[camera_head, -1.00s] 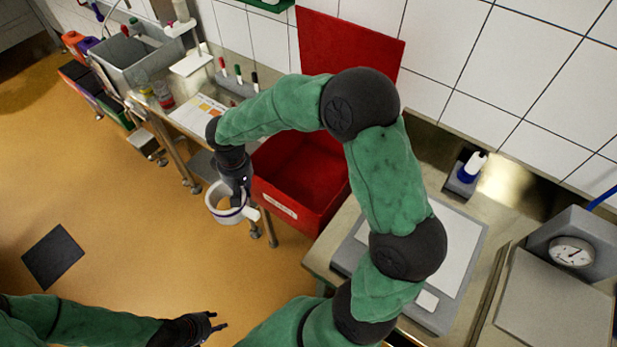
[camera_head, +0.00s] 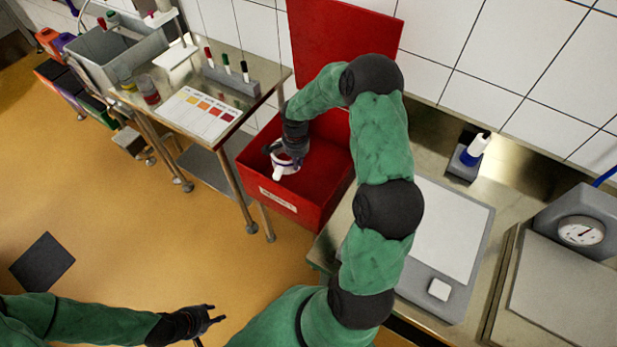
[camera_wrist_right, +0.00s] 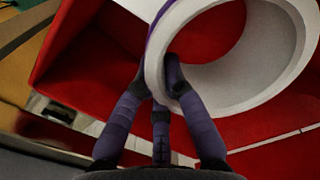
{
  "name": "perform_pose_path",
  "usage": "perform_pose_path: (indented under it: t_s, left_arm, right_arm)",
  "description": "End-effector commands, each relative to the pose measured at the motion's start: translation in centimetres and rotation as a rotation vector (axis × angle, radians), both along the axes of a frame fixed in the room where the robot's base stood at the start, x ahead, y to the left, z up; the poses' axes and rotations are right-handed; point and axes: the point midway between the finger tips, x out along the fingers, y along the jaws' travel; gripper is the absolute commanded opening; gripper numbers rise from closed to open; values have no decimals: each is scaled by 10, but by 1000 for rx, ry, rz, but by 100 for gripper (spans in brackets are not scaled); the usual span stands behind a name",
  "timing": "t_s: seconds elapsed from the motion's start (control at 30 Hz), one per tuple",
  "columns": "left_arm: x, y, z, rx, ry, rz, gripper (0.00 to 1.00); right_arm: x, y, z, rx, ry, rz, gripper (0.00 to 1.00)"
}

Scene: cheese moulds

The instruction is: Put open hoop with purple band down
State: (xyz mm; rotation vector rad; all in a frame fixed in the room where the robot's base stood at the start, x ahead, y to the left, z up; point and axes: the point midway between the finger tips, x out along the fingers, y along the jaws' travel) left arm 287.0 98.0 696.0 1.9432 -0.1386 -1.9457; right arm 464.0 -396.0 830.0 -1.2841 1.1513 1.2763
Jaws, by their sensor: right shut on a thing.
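The open hoop (camera_head: 287,167) is a white ring with a purple band and a white part sticking out at its lower left. It is in or just over the left part of the red bin (camera_head: 313,213); I cannot tell whether it touches the bin. My right gripper (camera_head: 283,152) is shut on its wall. In the right wrist view the hoop (camera_wrist_right: 228,95) is large and tilted, with my right gripper's fingers (camera_wrist_right: 165,82) on its wall and red bin surfaces (camera_wrist_right: 95,65) behind. My left gripper (camera_head: 205,318) is open and empty, over the floor at the lower left.
A steel table with a colour chart (camera_head: 198,114) and a marker rack (camera_head: 232,80) stands left of the bin. A scale (camera_head: 447,235) and a dial gauge (camera_head: 580,232) are on the right bench. The bin's red lid (camera_head: 343,45) stands open against the tiled wall.

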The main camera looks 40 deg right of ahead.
Motion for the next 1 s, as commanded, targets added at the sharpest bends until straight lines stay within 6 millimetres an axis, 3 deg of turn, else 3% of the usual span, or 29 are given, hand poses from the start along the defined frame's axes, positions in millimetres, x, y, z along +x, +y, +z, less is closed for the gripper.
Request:
perform_pose_path:
  t_s: [0.1,0.3,0.57,0.8,1.0]
  left_arm:
    - [0,0,-16,0,0,0,40]
    - [0,0,-34,0,0,0,40]
    - [0,0,-43,0,0,0,40]
    - [0,0,-56,0,0,0,40]
    - [0,0,-59,0,0,0,40]
  right_arm:
    - [-9,-22,-39,0,5,-138,0]
    - [-12,-31,-87,-2,1,-208,0]
    - [-12,-31,-114,-1,1,-213,0]
    - [-12,-31,-156,-1,2,-212,0]
    - [-11,-31,-169,-2,-1,-211,0]
